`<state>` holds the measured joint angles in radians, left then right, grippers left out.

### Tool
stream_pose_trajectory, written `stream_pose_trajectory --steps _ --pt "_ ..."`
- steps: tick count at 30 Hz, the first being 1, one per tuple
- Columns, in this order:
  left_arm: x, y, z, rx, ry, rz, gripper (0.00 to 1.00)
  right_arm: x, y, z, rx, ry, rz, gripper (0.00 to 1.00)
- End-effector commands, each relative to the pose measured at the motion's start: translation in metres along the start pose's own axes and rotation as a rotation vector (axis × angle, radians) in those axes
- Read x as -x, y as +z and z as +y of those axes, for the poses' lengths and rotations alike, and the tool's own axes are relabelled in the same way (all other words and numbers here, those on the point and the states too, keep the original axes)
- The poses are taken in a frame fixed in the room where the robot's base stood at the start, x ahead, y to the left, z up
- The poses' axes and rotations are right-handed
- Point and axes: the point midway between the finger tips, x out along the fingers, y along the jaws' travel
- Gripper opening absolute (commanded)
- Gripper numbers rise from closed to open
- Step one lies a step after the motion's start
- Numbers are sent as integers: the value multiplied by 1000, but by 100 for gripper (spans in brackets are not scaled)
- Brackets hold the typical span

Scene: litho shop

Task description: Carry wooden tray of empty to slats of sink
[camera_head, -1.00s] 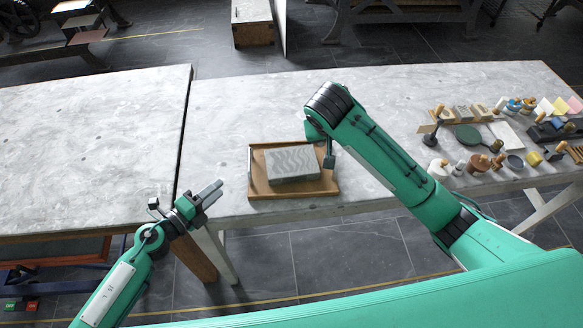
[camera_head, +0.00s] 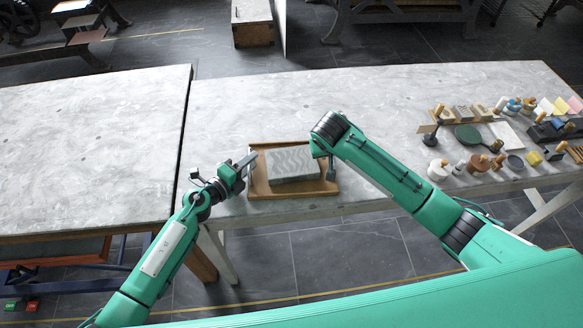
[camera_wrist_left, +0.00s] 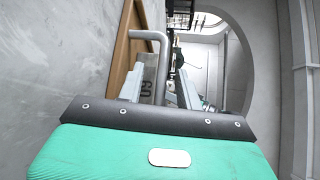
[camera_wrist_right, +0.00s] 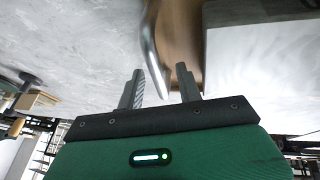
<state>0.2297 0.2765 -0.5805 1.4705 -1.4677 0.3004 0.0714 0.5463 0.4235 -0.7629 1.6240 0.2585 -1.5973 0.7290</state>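The wooden tray (camera_head: 290,192) lies on the stone-topped table near its front edge. A grey slab with a wavy pattern (camera_head: 292,165) lies on it, so the tray is not empty. My left gripper (camera_head: 247,166) is at the tray's left end. In the left wrist view its fingers (camera_wrist_left: 160,88) are apart, with a bent metal handle (camera_wrist_left: 160,65) close to them. My right gripper (camera_head: 331,170) is at the tray's right end, partly hidden by its arm. In the right wrist view its fingers (camera_wrist_right: 160,88) are apart and a metal handle (camera_wrist_right: 152,45) shows just beyond them. I see no slatted sink.
Tools, bottles and pots (camera_head: 480,160) crowd the table's right end. A second stone-topped table (camera_head: 80,150) adjoins on the left, with a narrow gap between. Both tabletops are clear around the tray. A wooden box (camera_head: 252,22) stands on the floor behind.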

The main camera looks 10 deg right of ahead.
Motion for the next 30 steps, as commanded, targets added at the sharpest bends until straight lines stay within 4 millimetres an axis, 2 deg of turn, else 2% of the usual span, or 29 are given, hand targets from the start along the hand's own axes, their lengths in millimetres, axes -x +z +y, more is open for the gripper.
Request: stream_pose_trajectory --steps 10,15,16,30 --pt "-3 0 0 0 0 0 36 -3 0 0 0 0 0 36" --pt "-3 0 0 0 0 0 2 -3 0 0 0 0 0 2" --pt "-3 0 0 0 0 0 0 -3 0 0 0 0 0 0" --pt "-3 1 -4 -1 -4 -2 0 0 -3 1 -1 -1 4 0"
